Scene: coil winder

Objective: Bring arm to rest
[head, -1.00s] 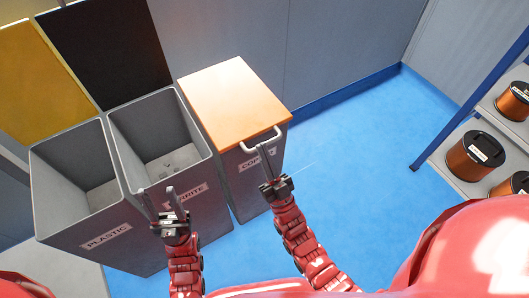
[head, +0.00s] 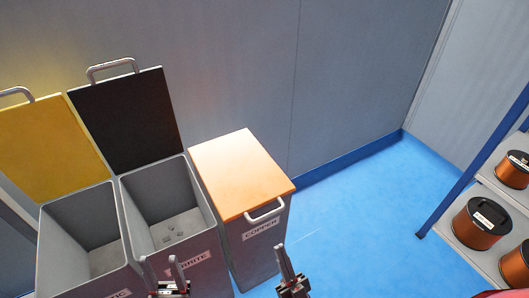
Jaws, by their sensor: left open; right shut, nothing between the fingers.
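My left gripper (head: 164,272) is at the bottom edge of the head view, in front of the bin with the black lid, with its two fingers apart and nothing between them. My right gripper (head: 281,252) is at the bottom, to the right of the left one. Its fingers are together and empty, pointing up, apart from the handle in the picture. The copper bin (head: 259,249) has its orange lid (head: 240,172) closed, with a pale handle (head: 266,211) at the front. Most of both arms is out of view below.
Two grey bins, one with a raised black lid (head: 128,120) and one with a raised yellow lid (head: 48,150), stand open at left. A shelf with copper spools (head: 481,223) is at right. Blue floor (head: 360,220) is clear between.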

